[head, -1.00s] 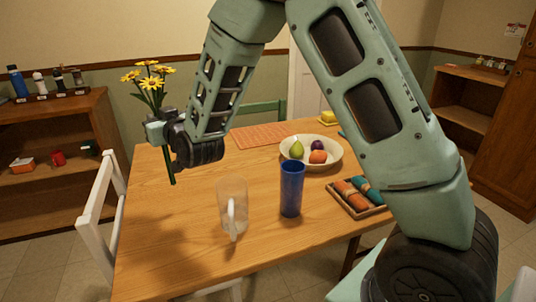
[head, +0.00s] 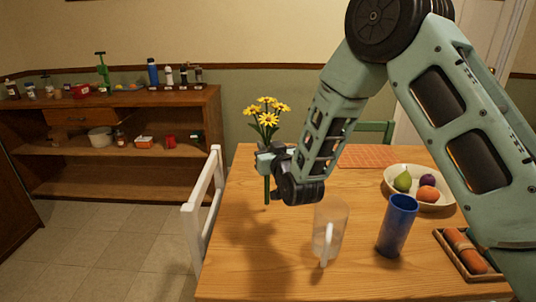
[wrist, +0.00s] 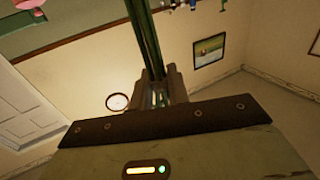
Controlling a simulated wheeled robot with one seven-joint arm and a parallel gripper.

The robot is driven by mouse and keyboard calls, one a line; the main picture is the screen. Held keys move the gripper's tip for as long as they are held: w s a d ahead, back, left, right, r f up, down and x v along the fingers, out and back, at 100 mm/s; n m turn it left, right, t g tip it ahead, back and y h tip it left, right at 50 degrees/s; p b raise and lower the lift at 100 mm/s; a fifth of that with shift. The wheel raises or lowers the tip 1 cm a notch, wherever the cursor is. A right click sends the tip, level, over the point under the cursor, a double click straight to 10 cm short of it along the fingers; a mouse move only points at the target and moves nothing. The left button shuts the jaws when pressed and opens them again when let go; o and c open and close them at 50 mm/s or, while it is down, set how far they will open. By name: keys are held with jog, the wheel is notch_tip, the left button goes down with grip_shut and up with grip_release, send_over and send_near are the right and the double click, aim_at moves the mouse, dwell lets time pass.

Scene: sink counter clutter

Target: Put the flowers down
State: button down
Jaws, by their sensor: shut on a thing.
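The flowers (head: 265,117) are a bunch of yellow blooms with dark centres on green stems. In the head view they stand roughly upright above the left part of the wooden table (head: 240,262), stem ends hanging below my gripper (head: 268,162). My gripper is shut on the stems. In the wrist view the green stems (wrist: 143,35) run up from between the fingers (wrist: 160,88); the blooms are not clear there. A clear pitcher with a handle (head: 329,230) and a blue cup (head: 397,226) stand on the table to the right of the flowers.
A bowl of fruit (head: 437,200) and a tray with rolled cloths (head: 446,245) are at the right. An orange placemat (head: 366,156) lies at the back. A white chair (head: 203,205) stands at the left edge. A shelf unit (head: 190,96) holds several items.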

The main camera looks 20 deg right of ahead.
jog(key=shift+f, duration=1.25)
jog(key=shift+f, duration=0.1)
jog(key=c, duration=1.3)
grip_release()
jog(key=shift+c, duration=0.2)
jog(key=shift+r, duration=0.2)
